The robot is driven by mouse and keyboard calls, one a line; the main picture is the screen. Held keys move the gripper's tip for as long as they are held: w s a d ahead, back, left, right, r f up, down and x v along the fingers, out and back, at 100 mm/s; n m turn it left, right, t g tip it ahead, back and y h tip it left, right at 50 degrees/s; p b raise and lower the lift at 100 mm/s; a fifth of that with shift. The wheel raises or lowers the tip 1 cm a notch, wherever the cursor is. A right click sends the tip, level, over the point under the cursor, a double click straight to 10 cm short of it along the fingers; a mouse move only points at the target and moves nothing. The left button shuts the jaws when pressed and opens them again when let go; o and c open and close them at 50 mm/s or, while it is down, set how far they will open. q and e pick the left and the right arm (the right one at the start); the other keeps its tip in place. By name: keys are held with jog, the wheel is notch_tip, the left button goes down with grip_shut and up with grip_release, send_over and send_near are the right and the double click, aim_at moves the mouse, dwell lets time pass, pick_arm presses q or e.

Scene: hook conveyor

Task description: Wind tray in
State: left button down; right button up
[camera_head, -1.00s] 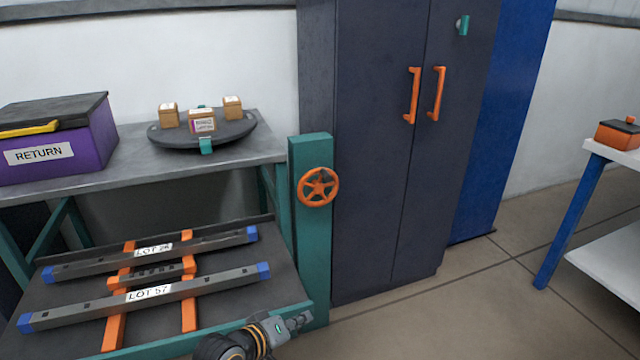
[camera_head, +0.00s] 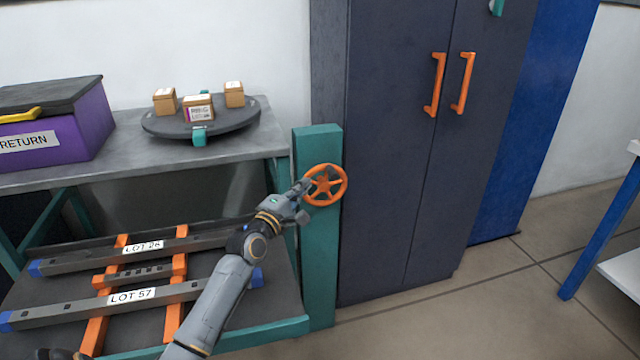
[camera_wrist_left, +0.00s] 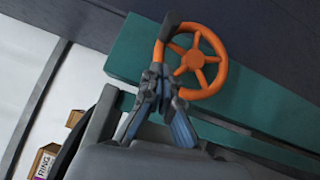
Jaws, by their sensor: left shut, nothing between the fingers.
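An orange spoked handwheel (camera_head: 326,184) is mounted on a teal post (camera_head: 319,270) at the right end of the bench. My left gripper (camera_head: 305,186) is shut at the wheel's left rim, with nothing visibly held. In the left wrist view the gripper's fingertips (camera_wrist_left: 163,76) are close to the near rim of the wheel (camera_wrist_left: 203,88); I cannot tell whether they touch. A dark grip (camera_wrist_left: 170,24) stands out from the wheel there. A dark tray (camera_head: 270,305) with a teal front edge sits low under the bench and carries bars labelled LOT 26 and LOT 57.
A round dark turntable (camera_head: 232,122) with small boxes and a purple RETURN box (camera_head: 75,135) stand on the grey bench (camera_head: 130,160). A dark cabinet (camera_head: 400,190) with orange handles is right of the post. Open floor (camera_head: 480,310) lies at right.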

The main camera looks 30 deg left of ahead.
aim_at(327, 172)
pick_arm(q)
jog(key=w+d, duration=0.1)
jog(key=w, duration=0.1)
jog(key=w+d, duration=0.1)
jog(key=shift+w+d+r, duration=0.3)
jog(key=shift+w, duration=0.1)
jog(key=shift+w+p, duration=0.15)
jog(key=shift+p, duration=0.15)
